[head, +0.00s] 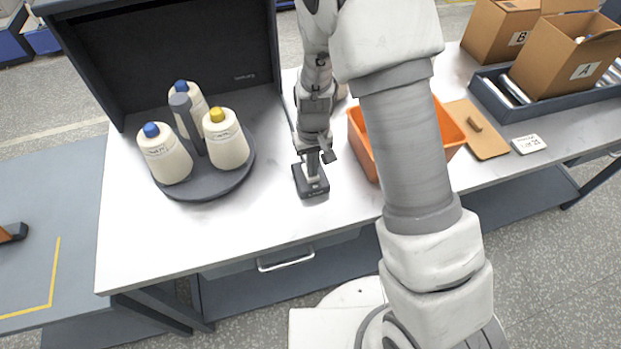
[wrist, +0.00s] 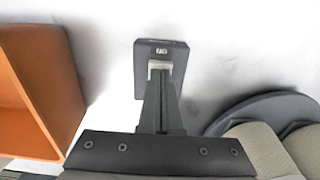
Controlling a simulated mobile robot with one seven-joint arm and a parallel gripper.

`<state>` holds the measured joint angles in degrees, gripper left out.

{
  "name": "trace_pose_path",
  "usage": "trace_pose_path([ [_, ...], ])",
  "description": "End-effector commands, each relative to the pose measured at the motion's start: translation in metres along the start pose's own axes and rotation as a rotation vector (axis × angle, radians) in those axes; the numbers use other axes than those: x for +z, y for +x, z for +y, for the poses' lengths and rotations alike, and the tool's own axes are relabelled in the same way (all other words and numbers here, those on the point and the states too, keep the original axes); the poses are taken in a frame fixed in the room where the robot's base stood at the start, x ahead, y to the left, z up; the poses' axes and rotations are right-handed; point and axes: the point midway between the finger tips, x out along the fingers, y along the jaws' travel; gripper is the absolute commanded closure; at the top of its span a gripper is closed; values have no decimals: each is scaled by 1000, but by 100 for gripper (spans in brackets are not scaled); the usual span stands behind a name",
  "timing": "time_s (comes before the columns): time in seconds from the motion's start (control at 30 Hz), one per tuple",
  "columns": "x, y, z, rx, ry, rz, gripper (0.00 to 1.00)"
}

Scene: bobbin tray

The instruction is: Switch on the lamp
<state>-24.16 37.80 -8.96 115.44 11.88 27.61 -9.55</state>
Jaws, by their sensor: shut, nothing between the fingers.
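A small dark box (head: 311,188) sits on the white table, between the round bobbin tray and the orange bin. It is probably the lamp's switch box; in the wrist view the box (wrist: 147,77) shows a small label and a pale part beside my fingertips. My gripper (head: 312,172) points down over the box, shut and empty. In the wrist view my gripper (wrist: 158,68) has its fingertips at the pale part; I cannot tell whether they touch. The dark hooded booth (head: 262,40) stands at the back left, its inside dark. No lit lamp shows.
A round grey tray (head: 205,192) holds bobbins with blue and yellow tops, left of my gripper. An orange bin (head: 358,140) stands close on the right. Cardboard boxes (head: 548,70) stand far right. Table in front of the box is clear.

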Motion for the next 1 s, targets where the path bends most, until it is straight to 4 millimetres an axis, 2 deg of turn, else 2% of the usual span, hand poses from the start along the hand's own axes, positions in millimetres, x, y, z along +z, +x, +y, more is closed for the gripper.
trace_pose_path([
  [0.53,0,5,0,0,0,0,100],
  [1.0,0,-30,0,0,0,1,100],
])
